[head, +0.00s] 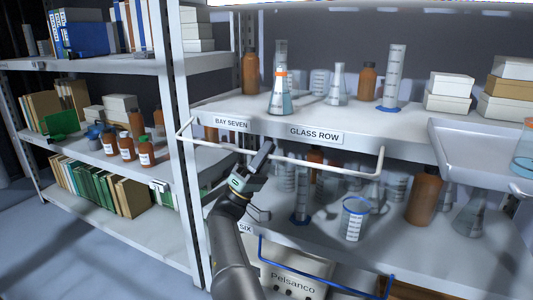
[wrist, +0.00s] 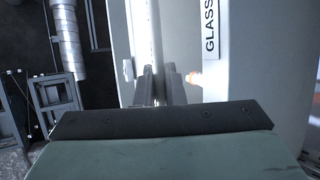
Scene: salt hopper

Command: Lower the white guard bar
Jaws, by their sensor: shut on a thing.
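The white guard bar (head: 325,168) runs along the front of the shelf labelled BAY SEVEN and GLASS ROW. Its long rod hangs at about the shelf lip's lower edge, and its bent ends rise at left and right. My gripper (head: 264,154) reaches up from below and is shut on the rod near its middle. In the wrist view the bar (wrist: 156,35) runs up the picture, with my gripper's fingers (wrist: 160,86) around it. The fingers hide the gripped stretch.
A flask with an orange band (head: 281,95) stands near the shelf's front edge, with bottles and cylinders around it. A blue bar (head: 325,282) crosses the lower shelf front. A white tray (head: 470,155) juts out at right. Open floor lies at lower left.

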